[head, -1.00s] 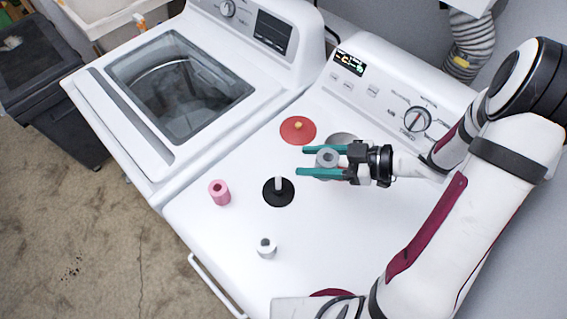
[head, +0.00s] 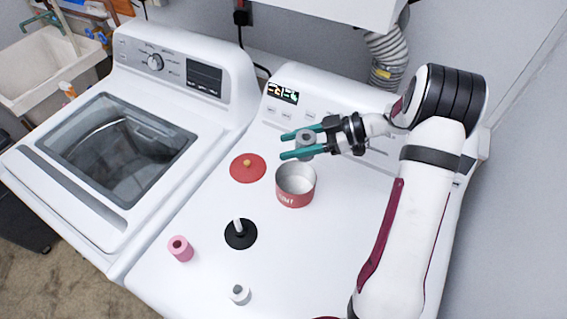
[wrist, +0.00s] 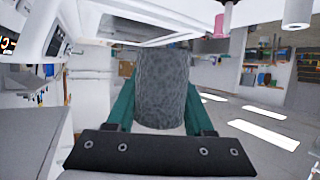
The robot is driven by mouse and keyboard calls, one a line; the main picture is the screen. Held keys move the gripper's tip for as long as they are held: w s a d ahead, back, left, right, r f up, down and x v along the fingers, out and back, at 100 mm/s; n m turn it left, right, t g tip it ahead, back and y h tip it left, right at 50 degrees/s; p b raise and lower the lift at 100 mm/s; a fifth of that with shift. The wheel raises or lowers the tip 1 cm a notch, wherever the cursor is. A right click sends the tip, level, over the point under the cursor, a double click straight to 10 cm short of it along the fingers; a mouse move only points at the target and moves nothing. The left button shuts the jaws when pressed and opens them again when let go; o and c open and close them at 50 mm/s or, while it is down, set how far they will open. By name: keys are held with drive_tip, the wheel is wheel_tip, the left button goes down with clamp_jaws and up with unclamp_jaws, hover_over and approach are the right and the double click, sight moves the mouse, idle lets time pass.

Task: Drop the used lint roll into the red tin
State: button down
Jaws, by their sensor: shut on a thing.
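My gripper (head: 288,146) is shut on a grey, speckled used lint roll (head: 305,139), held between teal fingers. The roll also fills the middle of the wrist view (wrist: 162,88). The red tin (head: 294,199) stands open on the white machine top, with its bare metal inside showing. In the head view the roll appears just above the tin's far rim, raised off the surface; its exact height over the tin I cannot tell. The red lid (head: 240,174) with a wooden knob lies left of the tin.
A black disc with a white post (head: 241,239), a pink roll (head: 180,249) and a small white-and-grey roll (head: 239,294) stand nearer the front. The control panel (head: 330,115) rises behind. The top right of the tin is clear.

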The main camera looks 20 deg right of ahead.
wheel_tip(320, 180, down, 5)
drive_tip(key=shift+f, duration=0.15)
drive_tip(key=shift+c, duration=1)
unclamp_jaws()
drive_tip(key=shift+d, duration=0.1)
drive_tip(key=v, duration=1.5)
drive_tip(key=shift+d, duration=0.3)
drive_tip(key=shift+s, duration=0.1)
